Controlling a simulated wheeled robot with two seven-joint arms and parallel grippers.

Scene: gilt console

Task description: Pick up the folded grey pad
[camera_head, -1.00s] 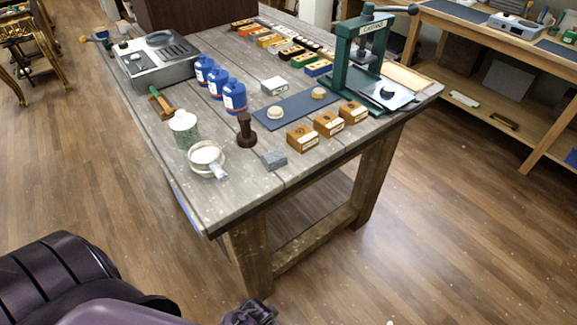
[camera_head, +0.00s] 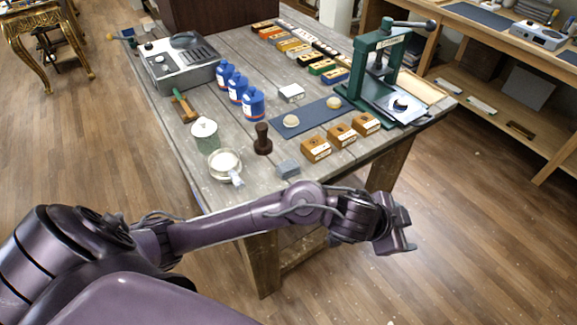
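The folded grey pad (camera_head: 288,168) appears as a small grey block near the front edge of the wooden workbench, right of a white dish (camera_head: 225,164) and below a dark brown stamp-like tool (camera_head: 263,139). Nothing touches it. My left arm reaches in from the lower left, in front of the bench. My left gripper (camera_head: 409,231) is to the right of and below the pad in the picture, over the floor side. Its two fingers look apart, with nothing between them. My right gripper is out of view.
The workbench (camera_head: 215,192) also holds three wooden boxes (camera_head: 340,134), blue bottles (camera_head: 238,86), a jar (camera_head: 204,133), a blue mat (camera_head: 315,112) and a green press (camera_head: 372,62). Open floor (camera_head: 470,225) lies right of the bench. A shelf unit (camera_head: 500,85) stands at the upper right.

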